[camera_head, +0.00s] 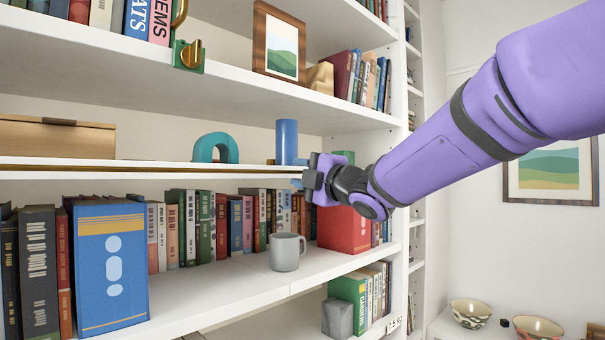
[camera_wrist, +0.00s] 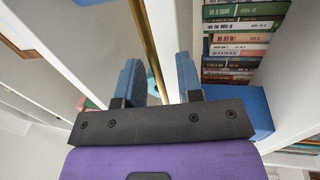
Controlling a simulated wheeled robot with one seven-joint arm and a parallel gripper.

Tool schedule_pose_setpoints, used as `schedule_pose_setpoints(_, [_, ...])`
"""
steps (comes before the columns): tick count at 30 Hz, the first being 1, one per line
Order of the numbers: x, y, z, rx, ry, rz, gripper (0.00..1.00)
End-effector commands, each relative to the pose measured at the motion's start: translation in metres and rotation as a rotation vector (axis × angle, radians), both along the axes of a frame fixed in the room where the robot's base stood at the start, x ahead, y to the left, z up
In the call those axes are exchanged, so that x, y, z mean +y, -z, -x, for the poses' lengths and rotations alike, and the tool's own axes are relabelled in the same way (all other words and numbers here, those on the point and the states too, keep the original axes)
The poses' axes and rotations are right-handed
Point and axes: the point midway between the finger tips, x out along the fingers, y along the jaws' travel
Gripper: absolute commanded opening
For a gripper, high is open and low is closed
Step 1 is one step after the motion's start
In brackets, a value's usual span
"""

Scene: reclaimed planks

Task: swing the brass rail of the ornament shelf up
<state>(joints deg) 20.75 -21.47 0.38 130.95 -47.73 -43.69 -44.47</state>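The brass rail (camera_head: 150,166) runs along the front edge of the ornament shelf (camera_head: 60,174), low against it. In the wrist view the rail (camera_wrist: 150,45) passes lengthwise into the gap between my two blue-grey fingers. My gripper (camera_head: 303,181) is at the rail's right end in the head view. In the wrist view my gripper (camera_wrist: 157,75) is open, with a visible gap between its fingers. I cannot tell whether a finger touches the rail. The rail's right end is hidden by my gripper in the head view.
On the ornament shelf stand a wooden box (camera_head: 57,138), a teal arch (camera_head: 215,148) and a blue cylinder (camera_head: 286,142). Below are rows of books (camera_head: 230,222), a grey mug (camera_head: 287,252) and a red box (camera_head: 343,230) close beneath my gripper. Another shelf hangs above.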

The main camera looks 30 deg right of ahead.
Motion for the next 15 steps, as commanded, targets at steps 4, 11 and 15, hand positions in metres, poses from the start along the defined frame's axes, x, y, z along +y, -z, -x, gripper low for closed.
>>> schedule_pose_setpoints(4, [0.0003, -0.0004, -0.0008, 0.0, 0.0, 0.0, 0.34])
schedule_pose_setpoints(11, [0.0002, -0.0003, -0.0006, 0.0, 0.0, 0.001, 0.08])
schedule_pose_setpoints(15, [0.0002, -0.0002, -0.0005, 0.0, 0.0, 0.001, 0.0])
